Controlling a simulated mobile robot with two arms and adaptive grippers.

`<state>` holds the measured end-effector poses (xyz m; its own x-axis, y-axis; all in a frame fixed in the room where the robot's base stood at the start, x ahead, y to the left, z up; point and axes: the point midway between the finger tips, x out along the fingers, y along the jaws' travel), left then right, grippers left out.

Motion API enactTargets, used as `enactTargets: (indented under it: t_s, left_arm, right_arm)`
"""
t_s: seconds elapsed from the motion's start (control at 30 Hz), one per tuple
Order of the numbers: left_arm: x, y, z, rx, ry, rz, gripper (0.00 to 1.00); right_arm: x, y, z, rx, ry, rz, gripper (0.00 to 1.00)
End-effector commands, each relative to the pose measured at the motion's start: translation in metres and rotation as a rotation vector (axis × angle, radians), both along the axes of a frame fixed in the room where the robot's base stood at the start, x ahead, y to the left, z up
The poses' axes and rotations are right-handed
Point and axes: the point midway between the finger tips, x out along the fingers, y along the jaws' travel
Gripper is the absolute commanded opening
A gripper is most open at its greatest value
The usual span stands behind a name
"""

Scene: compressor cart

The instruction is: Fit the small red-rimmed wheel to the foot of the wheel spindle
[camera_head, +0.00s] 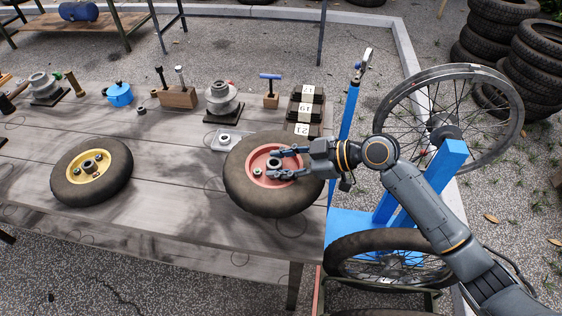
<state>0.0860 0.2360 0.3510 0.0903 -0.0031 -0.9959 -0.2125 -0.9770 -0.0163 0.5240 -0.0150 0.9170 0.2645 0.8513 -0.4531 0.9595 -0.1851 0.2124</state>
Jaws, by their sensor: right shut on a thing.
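The small red-rimmed wheel (258,197), with a thick dark tyre, is at the right end of the wooden table, its hub face turned up toward me. I cannot tell whether it rests on the table or is held just above it. My right gripper (273,163) reaches in from the right over the red rim. Its dark fingers are shut at the hub in the middle of the wheel and hide part of it. I cannot make out the wheel spindle or its foot for sure. My left gripper is not in view.
A yellow-rimmed wheel (91,172) lies on the table's left part, with bare wood between the wheels. A grey stepped pulley (222,99), a numbered dark rack (304,110) and a blue pot (119,94) stand behind. A blue stand (445,170) with a spoked wheel (512,110) is at right.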

Motion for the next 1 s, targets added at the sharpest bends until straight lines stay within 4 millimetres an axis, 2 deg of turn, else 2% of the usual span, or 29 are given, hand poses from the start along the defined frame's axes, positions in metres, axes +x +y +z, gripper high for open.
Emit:
enactTargets:
  t_s: [1.0]
  left_arm:
    - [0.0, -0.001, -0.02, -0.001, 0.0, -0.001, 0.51]
  right_arm:
    - [0.001, 0.0, -0.02, 0.005, -0.006, -0.001, 0.0]
